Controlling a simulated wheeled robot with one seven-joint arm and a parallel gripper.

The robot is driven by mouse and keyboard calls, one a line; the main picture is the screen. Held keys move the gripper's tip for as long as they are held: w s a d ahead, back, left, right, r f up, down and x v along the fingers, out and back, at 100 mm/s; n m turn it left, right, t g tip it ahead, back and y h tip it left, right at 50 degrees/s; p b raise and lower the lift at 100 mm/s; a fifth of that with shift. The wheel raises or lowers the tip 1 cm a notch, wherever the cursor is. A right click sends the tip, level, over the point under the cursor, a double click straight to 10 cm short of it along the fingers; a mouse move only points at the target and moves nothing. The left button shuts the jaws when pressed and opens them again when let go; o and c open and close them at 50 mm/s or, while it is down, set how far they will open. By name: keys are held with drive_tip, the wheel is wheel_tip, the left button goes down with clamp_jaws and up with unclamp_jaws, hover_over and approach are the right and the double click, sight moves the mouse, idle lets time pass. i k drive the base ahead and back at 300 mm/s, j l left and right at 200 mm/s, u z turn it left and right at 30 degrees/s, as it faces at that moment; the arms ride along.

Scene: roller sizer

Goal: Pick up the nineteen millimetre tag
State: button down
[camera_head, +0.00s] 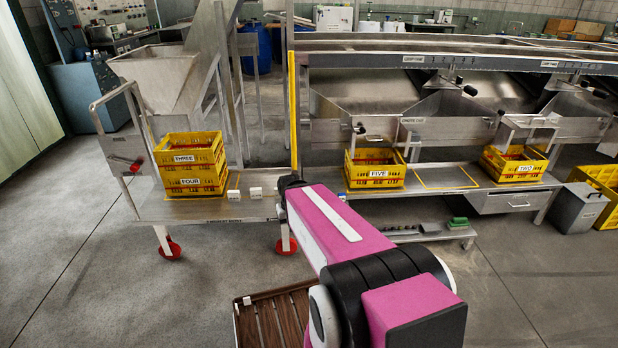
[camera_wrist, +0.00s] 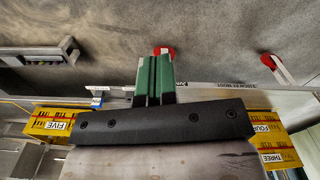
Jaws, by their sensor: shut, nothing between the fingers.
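Two small white blocks (camera_head: 233,194) (camera_head: 256,192) stand on the steel shelf right of the stacked crates in the head view. They may be tags, but their markings are too small to read, so I cannot tell which tag is the nineteen millimetre one. My gripper (camera_wrist: 154,62) shows in the wrist view with its two green fingers side by side, shut and empty. In the head view my arm hides the fingers. A small white item with a blue edge (camera_wrist: 97,102) lies beside crate FIVE in the wrist view; I cannot tell what it is.
Yellow crates THREE (camera_head: 184,158) and FOUR (camera_head: 190,182) are stacked on the left shelf (camera_head: 215,209). Crates FIVE (camera_head: 375,168) and TWO (camera_head: 514,163) stand under the chutes. A yellow post (camera_head: 293,110) rises beside the shelf. A brown slatted pallet (camera_head: 275,318) lies on the floor.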

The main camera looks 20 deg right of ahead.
sight(234, 196)
drive_tip(key=i+j+u, duration=0.15)
drive_tip(key=i, duration=0.35)
drive_tip(key=i+j+u, duration=0.15)
drive_tip(key=i, duration=0.35)
